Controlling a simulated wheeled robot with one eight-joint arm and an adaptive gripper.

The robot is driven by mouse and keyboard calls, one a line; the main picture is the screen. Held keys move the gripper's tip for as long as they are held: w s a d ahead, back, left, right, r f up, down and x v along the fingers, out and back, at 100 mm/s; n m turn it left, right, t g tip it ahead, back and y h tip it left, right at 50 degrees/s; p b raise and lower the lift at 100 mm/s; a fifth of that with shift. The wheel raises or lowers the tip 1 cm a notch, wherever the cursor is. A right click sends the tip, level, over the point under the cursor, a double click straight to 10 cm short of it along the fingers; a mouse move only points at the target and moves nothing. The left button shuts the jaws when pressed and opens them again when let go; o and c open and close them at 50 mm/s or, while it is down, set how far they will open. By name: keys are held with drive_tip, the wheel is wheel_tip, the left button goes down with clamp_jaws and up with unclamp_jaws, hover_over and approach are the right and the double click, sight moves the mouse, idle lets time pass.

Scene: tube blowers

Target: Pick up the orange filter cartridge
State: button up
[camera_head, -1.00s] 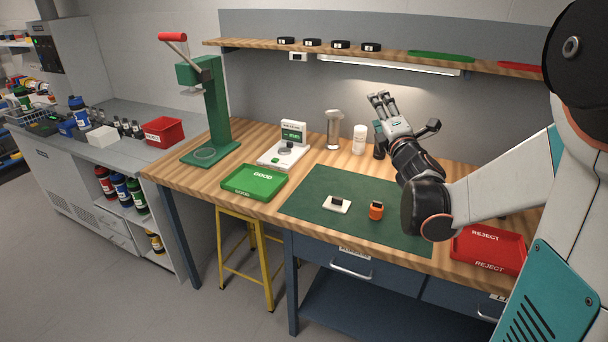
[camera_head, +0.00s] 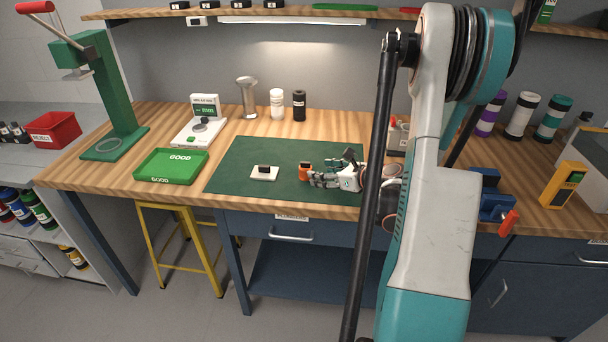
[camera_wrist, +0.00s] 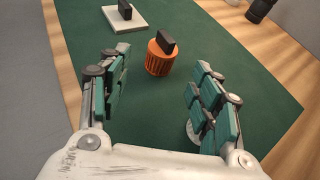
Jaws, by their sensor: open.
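The orange filter cartridge (camera_head: 305,171) stands upright on the green mat (camera_head: 240,158), with a dark tab on its top. In the wrist view the cartridge (camera_wrist: 159,57) is ahead of my gripper (camera_wrist: 152,85), a little beyond the fingertips and roughly in line with the gap between them. The fingers are spread wide and nothing is between them. In the head view my gripper (camera_head: 325,179) is low over the mat, just right of the cartridge, and my arm hides part of the mat's right side.
A white block with a black piece (camera_head: 264,173) is left of the cartridge. The green GOOD tray (camera_head: 171,167) is farther left. A white and a black cylinder (camera_head: 299,105) stand behind the mat. A blue vise (camera_head: 490,196) is at the right.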

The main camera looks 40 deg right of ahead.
sight(306, 167)
drive_tip(key=b+x, duration=0.2)
drive_tip(key=x, duration=0.7)
drive_tip(key=shift+w+d+r+b, duration=0.1)
drive_tip(key=shift+b, duration=0.3)
drive_tip(key=c, duration=1.2)
